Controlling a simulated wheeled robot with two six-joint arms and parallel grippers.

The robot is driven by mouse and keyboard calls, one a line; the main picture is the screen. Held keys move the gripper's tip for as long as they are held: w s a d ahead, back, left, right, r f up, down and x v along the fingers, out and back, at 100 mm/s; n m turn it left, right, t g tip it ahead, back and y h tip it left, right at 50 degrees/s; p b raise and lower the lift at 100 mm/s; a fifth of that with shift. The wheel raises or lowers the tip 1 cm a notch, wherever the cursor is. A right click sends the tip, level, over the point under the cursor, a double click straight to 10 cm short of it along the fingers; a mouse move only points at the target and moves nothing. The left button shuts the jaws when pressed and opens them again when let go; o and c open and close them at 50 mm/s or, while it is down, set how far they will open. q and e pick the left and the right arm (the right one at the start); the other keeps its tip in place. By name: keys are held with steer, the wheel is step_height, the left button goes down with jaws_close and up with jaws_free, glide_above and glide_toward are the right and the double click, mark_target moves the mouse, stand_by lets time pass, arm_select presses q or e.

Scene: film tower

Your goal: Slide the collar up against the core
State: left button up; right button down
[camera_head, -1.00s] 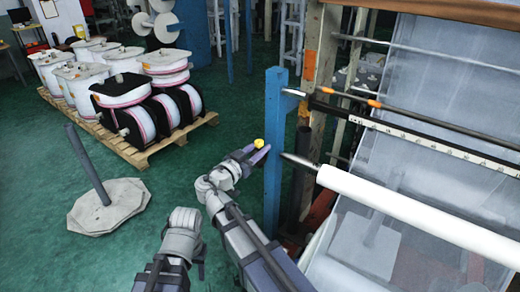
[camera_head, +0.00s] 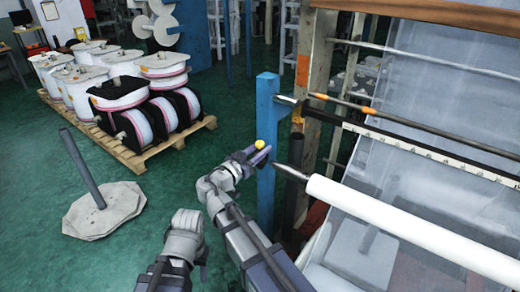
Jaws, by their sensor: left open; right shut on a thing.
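The core (camera_head: 410,230) is a long white tube slanting in from the lower right. My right gripper (camera_head: 260,153) is just left of the blue post (camera_head: 266,130), apart from the shaft end in the picture. A small round yellow thing (camera_head: 260,144) shows at its fingertips; most of it is hidden, and I cannot tell whether it is the collar. My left gripper (camera_head: 187,220) is lower left, over the floor, away from the core. No collar can be made out clearly on the shaft.
A rod with orange parts (camera_head: 368,110) runs above the core. Clear film (camera_head: 440,95) hangs at the right. A grey pole on a flat base (camera_head: 105,208) stands at left. A pallet (camera_head: 150,155) of white reels is behind. The green floor between is clear.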

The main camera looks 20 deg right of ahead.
mark_target(289, 166)
steer(key=shift+s+a, duration=0.1)
steer(key=shift+w+d+f, duration=0.1)
steer(key=shift+w+d, duration=0.1)
steer(key=shift+d, duration=0.05)
stand_by(0.5)
steer(key=shift+s, duration=0.1)
steer(key=shift+s+d, duration=1.1)
steer(key=shift+s, duration=0.25)
steer(key=shift+s+d, duration=1.05)
steer(key=shift+s, duration=0.3)
steer(key=shift+s+d, duration=1.1)
steer(key=shift+s, duration=0.25)
